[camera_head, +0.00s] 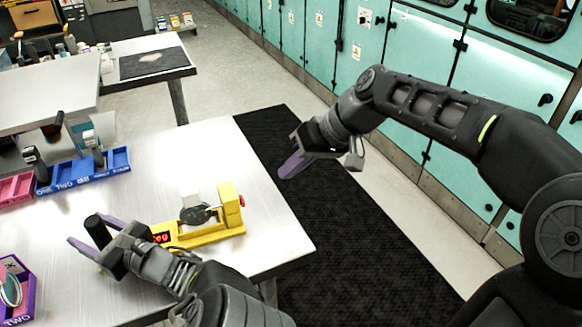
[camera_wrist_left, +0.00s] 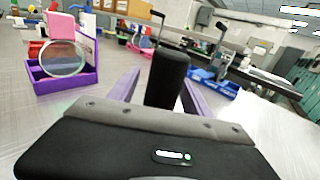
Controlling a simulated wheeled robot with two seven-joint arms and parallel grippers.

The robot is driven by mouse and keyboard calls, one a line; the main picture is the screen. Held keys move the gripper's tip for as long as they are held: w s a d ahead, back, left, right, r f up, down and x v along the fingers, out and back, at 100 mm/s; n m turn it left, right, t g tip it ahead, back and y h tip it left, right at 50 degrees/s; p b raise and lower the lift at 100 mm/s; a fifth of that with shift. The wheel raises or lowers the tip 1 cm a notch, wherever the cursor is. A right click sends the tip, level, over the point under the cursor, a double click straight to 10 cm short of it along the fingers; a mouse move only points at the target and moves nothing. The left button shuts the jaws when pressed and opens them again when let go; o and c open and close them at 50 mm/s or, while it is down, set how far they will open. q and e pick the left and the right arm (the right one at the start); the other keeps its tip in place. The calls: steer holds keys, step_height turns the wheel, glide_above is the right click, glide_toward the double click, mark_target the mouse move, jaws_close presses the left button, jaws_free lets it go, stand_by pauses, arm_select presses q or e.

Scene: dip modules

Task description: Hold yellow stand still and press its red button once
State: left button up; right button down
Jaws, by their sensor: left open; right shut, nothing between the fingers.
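The yellow stand (camera_head: 205,235) sits on the metal table near its right edge. It has a red display on its front, a dark round disc on top and a post at its right end. The red button (camera_head: 242,201) is on the post's right side. My left gripper (camera_head: 92,233) is open left of the stand, its purple fingers on either side of a black cylinder (camera_wrist_left: 166,80). I cannot tell whether the cylinder belongs to the stand, as my gripper hides the stand's left end. My right gripper (camera_head: 290,168) is shut and empty, beyond the table's right edge, apart from the button.
A blue tray (camera_head: 118,160) and a pink tray (camera_head: 14,188) stand at the table's back left. A purple holder with a round lens (camera_wrist_left: 65,75) stands left of my left gripper. The table (camera_head: 275,240) is clear right of the stand. A black mat (camera_head: 350,240) covers the floor there.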

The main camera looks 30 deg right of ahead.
mark_target(107, 239)
arm_select(q)
steer(key=shift+s, duration=0.1)
steer(key=shift+p+v, duration=0.65)
steer(key=shift+v, duration=0.65)
steer(key=shift+p+v, duration=0.95)
steer(key=shift+v, duration=1.55)
steer(key=shift+s+d, duration=0.45)
steer(key=shift+d, duration=0.05)
steer(key=shift+a, duration=0.1)
